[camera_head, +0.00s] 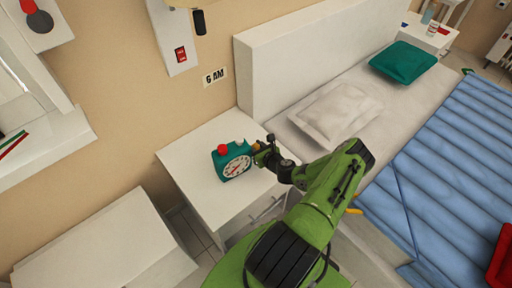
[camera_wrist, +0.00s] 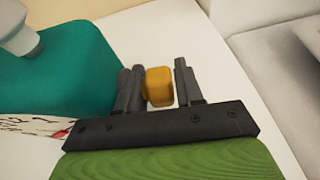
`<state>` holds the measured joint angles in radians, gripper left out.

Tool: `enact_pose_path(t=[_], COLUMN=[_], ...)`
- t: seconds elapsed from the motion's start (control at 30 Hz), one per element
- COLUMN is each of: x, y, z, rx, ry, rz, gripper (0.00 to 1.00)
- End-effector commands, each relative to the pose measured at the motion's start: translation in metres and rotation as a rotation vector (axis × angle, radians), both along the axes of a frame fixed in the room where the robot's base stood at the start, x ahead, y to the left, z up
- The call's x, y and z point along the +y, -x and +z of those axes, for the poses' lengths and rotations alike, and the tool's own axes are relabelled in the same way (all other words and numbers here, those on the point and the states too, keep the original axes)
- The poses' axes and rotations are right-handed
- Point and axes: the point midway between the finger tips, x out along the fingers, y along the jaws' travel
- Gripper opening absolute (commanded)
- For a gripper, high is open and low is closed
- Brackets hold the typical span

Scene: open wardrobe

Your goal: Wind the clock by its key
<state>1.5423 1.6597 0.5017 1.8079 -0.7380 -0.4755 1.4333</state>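The clock (camera_head: 232,170) is a teal box with a round white dial, upright on the white nightstand beside the bed. A red knob (camera_head: 221,149) sits on its top. The key (camera_wrist: 159,86) is a small orange-yellow block at the clock's right side; it also shows in the head view (camera_head: 256,146). My gripper (camera_wrist: 158,84) is at that side, its two dark fingers on either side of the key. A gap shows between the key and the right finger; the left finger is close to it, contact unclear. The clock's teal body (camera_wrist: 75,65) fills the wrist view's left.
The nightstand top (camera_head: 205,200) is otherwise clear. The bed (camera_head: 360,90) with its white headboard (camera_head: 290,50) stands to the right. A "6 AM" sign (camera_head: 214,77) and a red switch (camera_head: 181,54) are on the wall behind.

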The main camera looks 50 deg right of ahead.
Motion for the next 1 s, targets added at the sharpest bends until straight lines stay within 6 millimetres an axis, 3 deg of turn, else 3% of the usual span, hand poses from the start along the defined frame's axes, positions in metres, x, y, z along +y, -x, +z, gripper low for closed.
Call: enact_pose_path(t=[0.17, 0.5, 0.7, 1.0], x=[0.003, 0.024, 0.034, 0.037], y=[0.013, 0.097, 0.133, 0.14], z=[0.007, 0.045, 0.059, 0.062], rx=[0.001, 0.001, 0.002, 0.0], ry=[-0.002, -0.004, -0.001, 0.0], rz=[-0.002, -0.006, -0.002, 0.0], gripper=[0.36, 0.36, 0.36, 0.36])
